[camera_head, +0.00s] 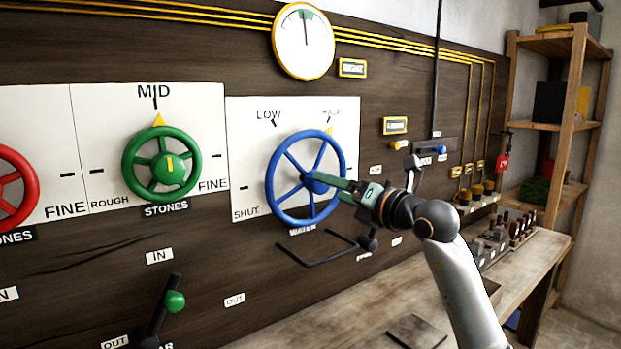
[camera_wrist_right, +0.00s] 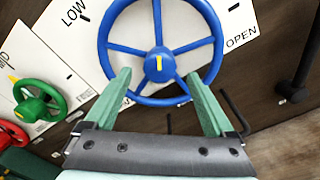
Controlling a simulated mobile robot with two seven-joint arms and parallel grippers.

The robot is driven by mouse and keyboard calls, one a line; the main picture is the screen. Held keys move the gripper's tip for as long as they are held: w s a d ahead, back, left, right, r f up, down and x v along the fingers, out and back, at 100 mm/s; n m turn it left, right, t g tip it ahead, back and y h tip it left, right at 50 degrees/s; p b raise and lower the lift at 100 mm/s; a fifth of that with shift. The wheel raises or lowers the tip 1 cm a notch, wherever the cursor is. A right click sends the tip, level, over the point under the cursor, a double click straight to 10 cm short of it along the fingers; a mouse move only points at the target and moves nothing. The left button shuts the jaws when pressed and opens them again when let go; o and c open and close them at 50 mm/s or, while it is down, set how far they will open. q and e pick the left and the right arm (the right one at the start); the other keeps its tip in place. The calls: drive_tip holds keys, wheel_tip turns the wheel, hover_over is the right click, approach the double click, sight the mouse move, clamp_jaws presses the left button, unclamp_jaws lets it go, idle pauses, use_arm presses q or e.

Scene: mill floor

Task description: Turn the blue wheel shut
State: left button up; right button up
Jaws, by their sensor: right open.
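The blue wheel (camera_head: 269,182) is mounted on a white panel marked LOW, HALF and SHUT. Its yellow pointer (camera_head: 329,131) stands by HALF. My right gripper (camera_head: 335,185) is in front of the wheel near its hub, pointing at the panel. In the right wrist view, its green fingers (camera_wrist_right: 158,80) are apart, one on each side below the blue hub (camera_wrist_right: 160,64), with nothing held between them. I cannot tell whether the fingertips touch the wheel. That view also shows the OPEN mark (camera_wrist_right: 241,37). My left gripper is not in view.
A green wheel (camera_head: 162,168) and part of a red wheel (camera_head: 15,188) are to the left. A black bent rod (camera_head: 320,258) juts out below the blue wheel. A lever with a green knob (camera_head: 175,301) is lower left. A wooden bench (camera_head: 405,290) runs below the right side.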

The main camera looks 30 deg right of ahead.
sight(312, 181)
drive_tip(key=w, duration=0.4)
drive_tip(key=w+p, duration=0.1)
drive_tip(key=w, duration=0.1)
drive_tip(key=shift+a, duration=0.3)
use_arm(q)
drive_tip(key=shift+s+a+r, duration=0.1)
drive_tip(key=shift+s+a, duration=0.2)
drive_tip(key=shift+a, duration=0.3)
use_arm(e)
drive_tip(key=shift+w+a, duration=0.1)
drive_tip(key=shift+w, duration=0.8)
drive_tip(key=shift+c, duration=0.4)
drive_tip(key=c, duration=1.3)
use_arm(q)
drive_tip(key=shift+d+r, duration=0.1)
